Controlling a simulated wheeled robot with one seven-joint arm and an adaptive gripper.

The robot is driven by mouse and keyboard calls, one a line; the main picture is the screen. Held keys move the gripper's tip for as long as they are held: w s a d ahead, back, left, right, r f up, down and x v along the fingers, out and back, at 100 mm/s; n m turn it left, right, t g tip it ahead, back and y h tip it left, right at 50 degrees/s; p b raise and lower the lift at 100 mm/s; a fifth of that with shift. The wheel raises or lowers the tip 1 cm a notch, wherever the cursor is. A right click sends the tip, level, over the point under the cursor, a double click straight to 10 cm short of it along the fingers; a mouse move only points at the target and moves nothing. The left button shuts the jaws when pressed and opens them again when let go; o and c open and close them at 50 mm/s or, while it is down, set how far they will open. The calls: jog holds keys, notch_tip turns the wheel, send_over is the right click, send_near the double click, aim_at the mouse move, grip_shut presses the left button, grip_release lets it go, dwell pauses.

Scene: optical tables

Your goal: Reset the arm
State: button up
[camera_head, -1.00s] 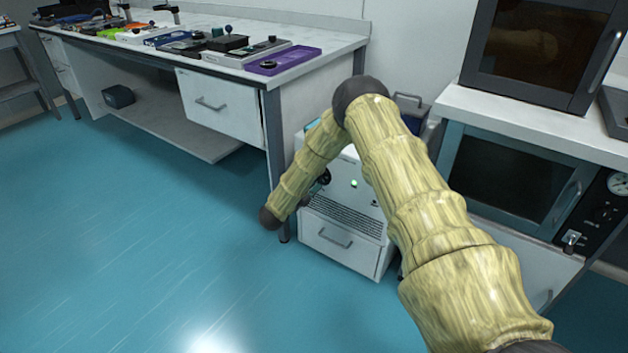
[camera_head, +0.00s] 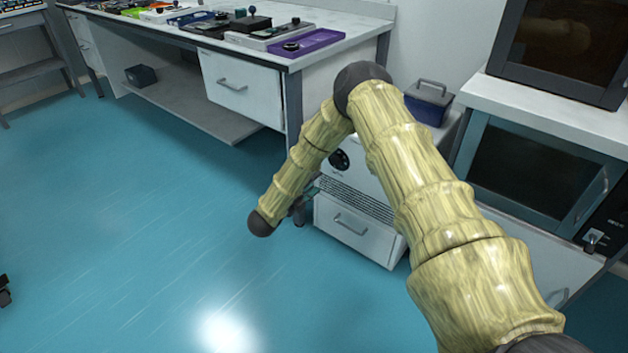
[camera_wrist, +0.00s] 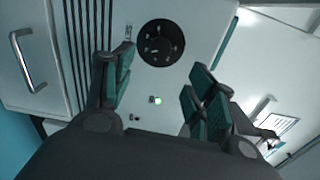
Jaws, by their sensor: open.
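My arm reaches out from the lower right of the head view and bends down at a dark elbow joint. My gripper is mostly hidden behind the arm in the head view. In the wrist view my gripper (camera_wrist: 157,90) is open, its two teal-padded fingers apart with nothing between them. Beyond the fingers is the white front of a cabinet-like unit (camera_wrist: 185,25), with a round black dial (camera_wrist: 161,43) and a lit green light (camera_wrist: 157,100). The unit also shows in the head view (camera_head: 372,182), partly behind my arm.
A long white bench (camera_head: 345,30) with a purple tray (camera_head: 305,43) and several devices stands at the back. A blue toolbox (camera_head: 428,103) sits on the white unit. A dark-doored oven (camera_head: 535,178) is at the right. The blue floor (camera_head: 130,220) at the left is open.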

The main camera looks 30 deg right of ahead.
dwell(0.4)
jog(key=s+a+f+n+t+y, duration=0.3)
jog(key=s+a+f+n+y, duration=1)
jog(key=f+n, duration=0.45)
jog(key=s+a+f+n+g+y, duration=0.2)
jog(key=s+a+n+g, duration=0.3)
jog(key=s, duration=0.9)
jog(key=s+f+n+g+y, duration=0.1)
jog(key=s+n+g, duration=0.2)
jog(key=s+n, duration=0.8)
jog(key=s+r+m+g, duration=0.2)
jog(key=s, duration=0.9)
notch_tip(320, 180, up, 28)
jog(key=p, duration=2.8)
jog(key=shift+w+d+f+y, duration=0.15)
jog(key=shift+w+d+y, duration=0.1)
jog(key=shift+w+y, duration=0.1)
